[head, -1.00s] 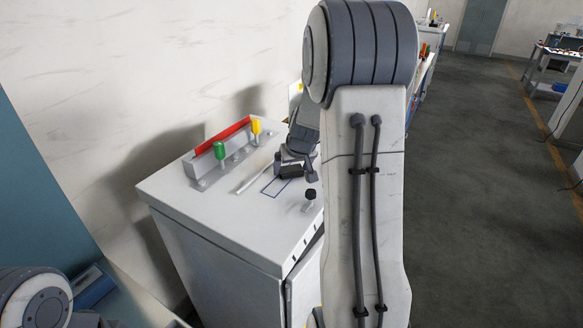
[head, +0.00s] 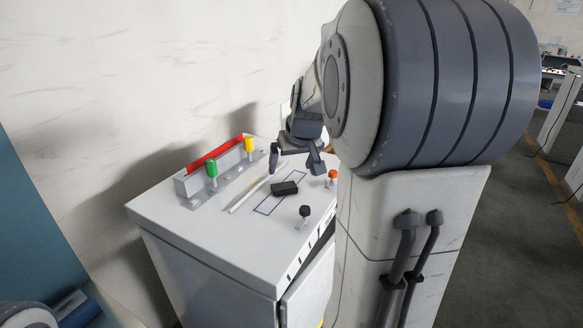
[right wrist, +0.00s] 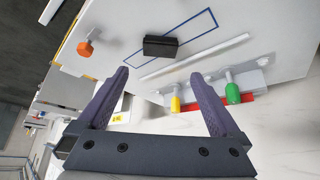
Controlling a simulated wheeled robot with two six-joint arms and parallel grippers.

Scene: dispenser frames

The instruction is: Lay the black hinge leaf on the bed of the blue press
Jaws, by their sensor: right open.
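A small black block (head: 284,188), which looks like the hinge leaf, lies across a blue-outlined rectangle on the white cabinet top (head: 235,235). It also shows in the right wrist view (right wrist: 160,46). My right gripper (head: 296,166) is open and empty above and behind the block, its fingers apart from it. In the right wrist view, the block lies beyond the spread fingertips (right wrist: 160,74). My left gripper is out of view. I cannot make out a blue press with its bed for certain.
Green (head: 211,170) and yellow (head: 249,145) knobs stand on a metal bracket with a red strip (head: 215,154). A pale rod (head: 248,195) lies beside the outline. Black (head: 305,211) and orange (head: 333,175) knobs stand at the right. The cabinet's front left top is clear.

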